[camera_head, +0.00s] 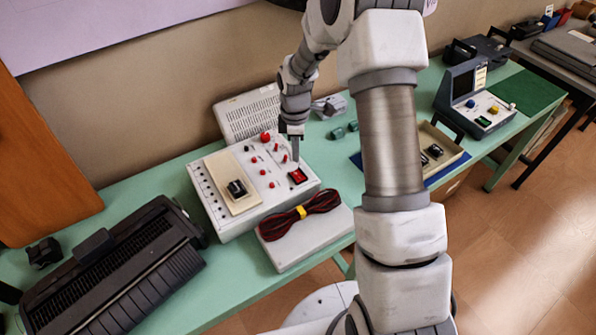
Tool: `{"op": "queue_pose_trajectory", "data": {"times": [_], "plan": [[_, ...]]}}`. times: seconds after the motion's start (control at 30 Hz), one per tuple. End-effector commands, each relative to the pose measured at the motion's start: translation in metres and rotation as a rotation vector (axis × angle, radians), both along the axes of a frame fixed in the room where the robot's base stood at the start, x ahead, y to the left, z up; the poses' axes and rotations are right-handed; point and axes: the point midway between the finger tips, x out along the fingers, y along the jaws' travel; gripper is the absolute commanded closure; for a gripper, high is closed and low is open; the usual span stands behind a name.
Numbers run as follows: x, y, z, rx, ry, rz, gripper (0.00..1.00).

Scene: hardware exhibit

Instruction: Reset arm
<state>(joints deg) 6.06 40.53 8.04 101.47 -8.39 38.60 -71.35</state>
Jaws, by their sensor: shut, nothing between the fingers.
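My gripper (295,151) is shut and empty, pointing down over the right part of a white control panel box (235,223). My arm reaches from the bottom right up and bends down to the panel, hiding part of the table's middle.
A bundle of dark red cable (300,214) lies on a pale box (283,257) in front of the panel. A black typewriter-like machine (125,275) is at the left. A tray (447,144) and a grey instrument (478,98) stand at the right. A wall is behind the table.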

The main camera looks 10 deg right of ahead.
Motion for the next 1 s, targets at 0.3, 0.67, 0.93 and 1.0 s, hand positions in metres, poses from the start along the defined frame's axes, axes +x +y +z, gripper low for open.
{"op": "queue_pose_trajectory", "data": {"times": [0.3,0.67,0.93,1.0], "plan": [[0.000,0.000,0.009,0.000,-0.001,0.000,1.00],[0.000,0.000,0.012,-0.001,-0.003,-0.005,1.00],[-0.016,-0.003,0.081,-0.017,-0.072,-0.167,1.00],[-0.025,-0.003,0.106,-0.018,-0.100,-0.236,1.00]]}}
